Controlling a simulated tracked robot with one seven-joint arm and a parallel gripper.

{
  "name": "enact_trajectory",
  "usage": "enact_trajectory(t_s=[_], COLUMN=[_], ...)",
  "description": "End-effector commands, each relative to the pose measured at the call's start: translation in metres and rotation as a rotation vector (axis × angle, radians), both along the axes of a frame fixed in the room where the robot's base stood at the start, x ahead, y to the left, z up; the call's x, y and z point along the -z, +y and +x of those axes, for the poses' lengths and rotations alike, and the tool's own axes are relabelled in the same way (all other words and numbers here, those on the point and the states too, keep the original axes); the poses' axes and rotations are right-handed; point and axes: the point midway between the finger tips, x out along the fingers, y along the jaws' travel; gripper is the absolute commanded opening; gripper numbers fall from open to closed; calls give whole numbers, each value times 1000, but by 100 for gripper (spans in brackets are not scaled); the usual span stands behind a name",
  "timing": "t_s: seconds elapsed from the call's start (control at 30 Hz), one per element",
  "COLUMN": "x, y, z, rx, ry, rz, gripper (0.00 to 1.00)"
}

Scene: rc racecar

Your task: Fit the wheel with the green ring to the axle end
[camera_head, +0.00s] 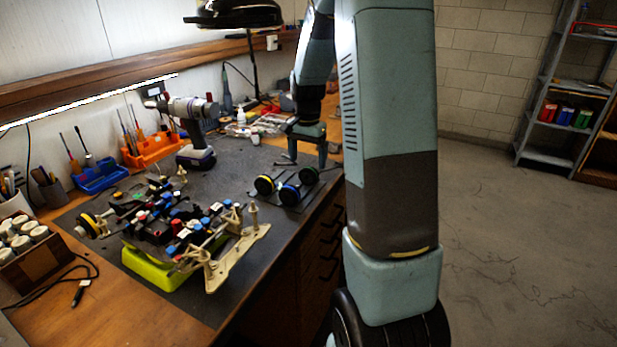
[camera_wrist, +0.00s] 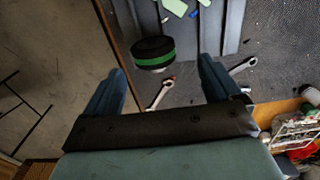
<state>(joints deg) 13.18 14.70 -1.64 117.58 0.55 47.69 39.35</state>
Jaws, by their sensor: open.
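The car chassis (camera_head: 215,245) rests on a yellow-green stand (camera_head: 160,268). Which axle end is bare is unclear.
A yellow-ringed wheel (camera_head: 265,185) and a blue-ringed wheel (camera_head: 289,194) share the tray. Wrenches (camera_wrist: 160,94) lie near my gripper. A drill (camera_head: 192,125), tool holders (camera_head: 150,150) and a wooden box of jars (camera_head: 32,258) stand along the back and left.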

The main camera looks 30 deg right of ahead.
Motion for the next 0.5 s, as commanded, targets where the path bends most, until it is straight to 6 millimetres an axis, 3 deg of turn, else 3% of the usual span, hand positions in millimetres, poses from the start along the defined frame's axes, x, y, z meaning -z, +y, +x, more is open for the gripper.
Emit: enact_trajectory(t_s=[0.3, 0.5], x=[40, 48], y=[-2, -2], z=[-7, -6], rx=[0, 0], ry=[3, 0], rz=[0, 0], gripper=[91, 91])
